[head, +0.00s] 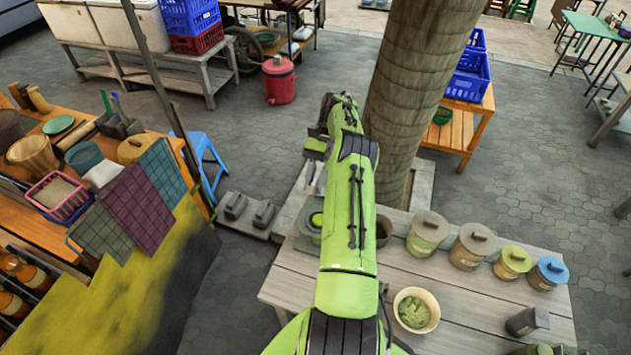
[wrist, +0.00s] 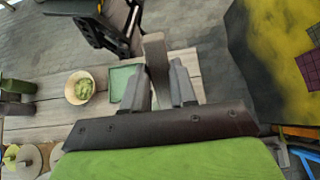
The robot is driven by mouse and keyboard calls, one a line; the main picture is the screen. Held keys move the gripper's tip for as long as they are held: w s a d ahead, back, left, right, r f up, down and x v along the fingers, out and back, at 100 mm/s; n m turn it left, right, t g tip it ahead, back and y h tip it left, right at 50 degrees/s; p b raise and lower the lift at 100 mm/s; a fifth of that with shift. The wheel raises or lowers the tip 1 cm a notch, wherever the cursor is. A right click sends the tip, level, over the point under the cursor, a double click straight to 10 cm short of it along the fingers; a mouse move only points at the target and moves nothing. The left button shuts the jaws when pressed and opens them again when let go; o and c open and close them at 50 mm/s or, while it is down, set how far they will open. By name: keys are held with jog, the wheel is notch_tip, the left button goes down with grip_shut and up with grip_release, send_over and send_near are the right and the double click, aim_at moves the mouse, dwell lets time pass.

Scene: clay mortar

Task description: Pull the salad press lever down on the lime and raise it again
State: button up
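In the wrist view a grey-brown bar, which looks like the press lever (wrist: 155,55), stands between the two fingers of my gripper (wrist: 160,88). The fingers are close along both its sides and appear shut on it. In the head view my green arm reaches over the wooden table, and my gripper (head: 314,180) is partly hidden at its far end. Below it is the grey-green press (head: 304,242), with a bright green round thing (head: 316,219), probably the lime, on it. My arm hides much of the press. The lever's angle is hard to judge.
A bowl of green mash (head: 416,311) stands on the table, right of my arm. Several lidded pots (head: 471,247) line its far right side. A thick post (head: 412,90) rises close behind the press. A cluttered counter (head: 45,230) stands at left.

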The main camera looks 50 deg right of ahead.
jog(key=o, duration=0.3)
jog(key=shift+o, duration=0.2)
jog(key=shift+a+f, duration=0.1)
